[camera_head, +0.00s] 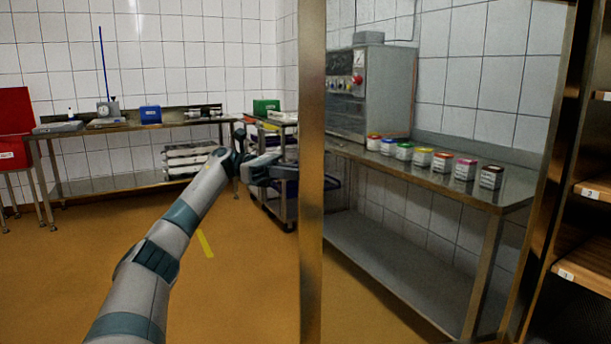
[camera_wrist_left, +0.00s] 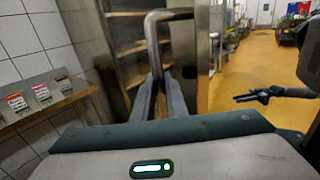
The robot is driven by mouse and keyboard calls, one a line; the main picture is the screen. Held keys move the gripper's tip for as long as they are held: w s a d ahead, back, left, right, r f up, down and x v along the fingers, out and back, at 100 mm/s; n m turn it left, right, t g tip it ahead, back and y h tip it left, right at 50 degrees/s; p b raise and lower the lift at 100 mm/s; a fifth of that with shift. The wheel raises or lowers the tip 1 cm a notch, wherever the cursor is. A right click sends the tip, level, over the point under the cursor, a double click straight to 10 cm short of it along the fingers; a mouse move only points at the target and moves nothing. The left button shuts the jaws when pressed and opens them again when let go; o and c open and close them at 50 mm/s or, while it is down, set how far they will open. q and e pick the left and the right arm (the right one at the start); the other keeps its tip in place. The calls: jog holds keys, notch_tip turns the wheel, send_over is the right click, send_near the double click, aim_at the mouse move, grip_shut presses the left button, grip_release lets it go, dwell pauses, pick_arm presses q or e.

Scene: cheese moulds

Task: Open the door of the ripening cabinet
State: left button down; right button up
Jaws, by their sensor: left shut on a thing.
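The ripening cabinet (camera_head: 586,228), with numbered wooden shelves, stands at the right edge of the head view. Its door appears as a metal-edged frame (camera_head: 312,120) with a clear pane, standing ajar. In the left wrist view the shelves (camera_wrist_left: 127,45) show left of the door's metal edge (camera_wrist_left: 184,48). My left gripper (camera_head: 290,172) is beside the door's edge, its tips partly hidden there. In the wrist view its fingers (camera_wrist_left: 158,85) are shut on the bent bar handle (camera_wrist_left: 153,35). A dark hand, apparently my right gripper (camera_wrist_left: 262,95), shows at right; its jaws are unclear.
A steel table (camera_head: 440,185) with several small colour-lidded pots and a grey machine (camera_head: 368,90) shows through the pane. A steel bench (camera_head: 100,182) and a trolley (camera_head: 275,200) stand at the back. The yellow floor (camera_head: 240,290) around my left arm is clear.

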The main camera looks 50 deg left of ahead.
pick_arm(q)
jog(key=shift+f, duration=0.1)
jog(key=c, duration=1.8)
grip_release()
jog(key=shift+o, duration=0.2)
